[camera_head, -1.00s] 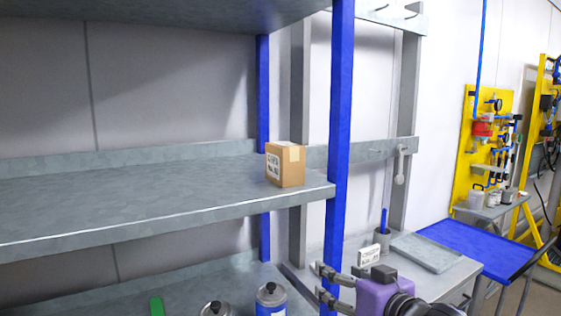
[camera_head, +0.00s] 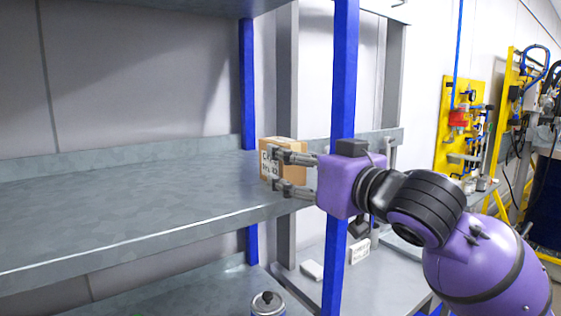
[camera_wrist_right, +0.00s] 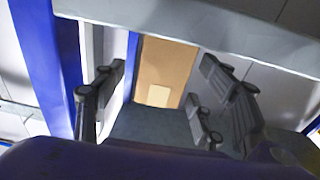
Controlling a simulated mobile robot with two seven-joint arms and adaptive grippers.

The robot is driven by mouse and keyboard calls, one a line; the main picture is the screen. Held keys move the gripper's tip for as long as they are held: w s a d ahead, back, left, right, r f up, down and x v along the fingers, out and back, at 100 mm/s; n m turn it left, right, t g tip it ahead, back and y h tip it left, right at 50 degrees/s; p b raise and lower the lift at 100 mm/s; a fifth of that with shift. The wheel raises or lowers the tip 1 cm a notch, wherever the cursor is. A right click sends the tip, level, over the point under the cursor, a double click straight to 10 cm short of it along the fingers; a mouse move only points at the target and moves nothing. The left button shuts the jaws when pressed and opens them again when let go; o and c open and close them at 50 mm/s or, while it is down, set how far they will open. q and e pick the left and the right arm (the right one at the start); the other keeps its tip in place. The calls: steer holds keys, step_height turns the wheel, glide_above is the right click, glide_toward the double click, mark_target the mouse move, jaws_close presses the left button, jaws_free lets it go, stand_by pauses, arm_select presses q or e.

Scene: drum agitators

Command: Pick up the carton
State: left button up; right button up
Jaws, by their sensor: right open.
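The carton (camera_head: 268,158) is a small brown cardboard box with a printed white label. It stands upright at the right end of the middle grey shelf (camera_head: 130,215). My right gripper (camera_head: 276,174) is open, with its fingers pointing left in front of the carton and hiding part of it. In the right wrist view the carton (camera_wrist_right: 165,70) shows ahead between the open fingers (camera_wrist_right: 150,105). I cannot tell whether the fingers touch it. My left gripper is not in view.
A blue shelf post (camera_head: 342,80) stands close to my right gripper, and another blue post (camera_head: 247,85) rises behind the shelf. A spray can (camera_head: 267,304) stands on the lower shelf. The middle shelf left of the carton is clear. A yellow tool board (camera_head: 455,125) stands far right.

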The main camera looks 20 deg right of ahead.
steer(key=x, duration=0.5)
steer(key=shift+a+r, duration=0.1)
steer(key=shift+a, duration=0.1)
steer(key=shift+w, duration=0.1)
steer(key=c, duration=1.3)
steer(key=shift+c, duration=0.4)
steer(key=shift+r, duration=0.1)
